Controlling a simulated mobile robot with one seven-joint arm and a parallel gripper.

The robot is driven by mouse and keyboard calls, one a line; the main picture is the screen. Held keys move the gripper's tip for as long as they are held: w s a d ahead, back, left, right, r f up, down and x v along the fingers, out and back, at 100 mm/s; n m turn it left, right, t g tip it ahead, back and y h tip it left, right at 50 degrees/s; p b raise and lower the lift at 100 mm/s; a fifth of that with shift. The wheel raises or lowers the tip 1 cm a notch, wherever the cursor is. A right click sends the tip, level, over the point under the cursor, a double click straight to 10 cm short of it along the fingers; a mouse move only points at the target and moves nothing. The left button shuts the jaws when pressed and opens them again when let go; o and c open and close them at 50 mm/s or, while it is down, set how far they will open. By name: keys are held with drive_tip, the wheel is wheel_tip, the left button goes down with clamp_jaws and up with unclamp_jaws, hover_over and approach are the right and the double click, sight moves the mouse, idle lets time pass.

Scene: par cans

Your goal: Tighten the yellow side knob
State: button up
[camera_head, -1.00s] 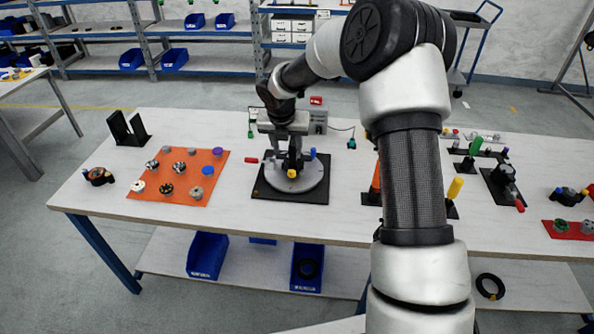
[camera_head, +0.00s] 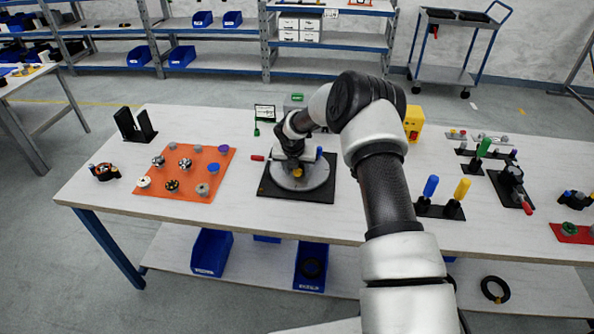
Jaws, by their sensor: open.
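A round grey fixture (camera_head: 315,181) sits on a black square plate (camera_head: 268,189) in the middle of the bench. The yellow side knob (camera_head: 297,172) is on its front side, facing me. A red-handled part (camera_head: 257,158) sticks out on its left and a blue one (camera_head: 319,153) on its right. My gripper (camera_head: 291,163) is open, low over the middle of the fixture and just behind the yellow knob. The fingertips are too small and dark to tell whether they touch anything. My arm comes in from the right.
An orange mat (camera_head: 205,172) with several knobs lies left of the fixture. A black double bracket (camera_head: 135,125) stands behind it. Blue and yellow upright handles (camera_head: 462,190) stand to the right. A yellow box (camera_head: 413,123) is behind my arm. The bench front edge is clear.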

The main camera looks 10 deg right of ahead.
drive_tip(key=c, duration=1)
drive_tip(key=shift+s+d+f+t+y+p, duration=0.15)
drive_tip(key=shift+d+t+y+p, duration=0.2)
drive_tip(key=shift+y, duration=0.45)
drive_tip(key=shift+c, duration=0.4)
drive_tip(key=shift+s+d+f+m+y, duration=0.15)
drive_tip(key=shift+m+y, duration=0.25)
drive_tip(key=shift+y, duration=0.4)
drive_tip(key=shift+t+y, duration=0.45)
drive_tip(key=shift+y, duration=0.05)
drive_tip(key=o, duration=1.1)
